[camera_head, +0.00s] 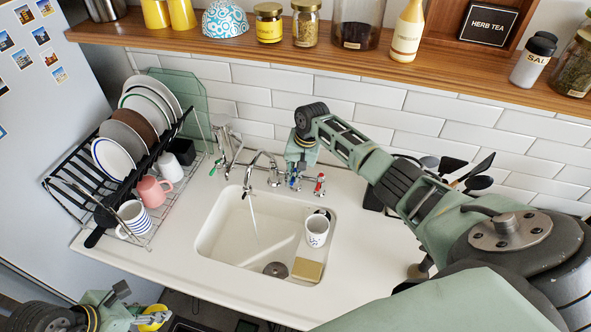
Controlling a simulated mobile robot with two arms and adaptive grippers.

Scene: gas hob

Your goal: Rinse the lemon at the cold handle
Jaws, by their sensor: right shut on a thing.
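The tap (262,158) stands behind the sink, and a thin stream of water (254,218) falls from its spout into the basin. The blue-marked cold handle (295,182) is right of the spout. My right gripper (299,163) reaches down to it from behind and is shut on it; the fingertips are small and partly hidden. The red-marked handle (320,185) is free beside it. My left gripper (137,305) is low at the bottom left, in front of the counter. A yellow rounded thing (154,316), possibly the lemon, shows at its fingers; I cannot tell whether it is gripped.
The sink (213,236) holds a white mug (317,231) and a yellow sponge (307,270) on its right side. A dish rack (88,180) with plates and mugs stands left. Utensils (470,175) stand behind my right arm. A shelf (290,62) with jars runs above.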

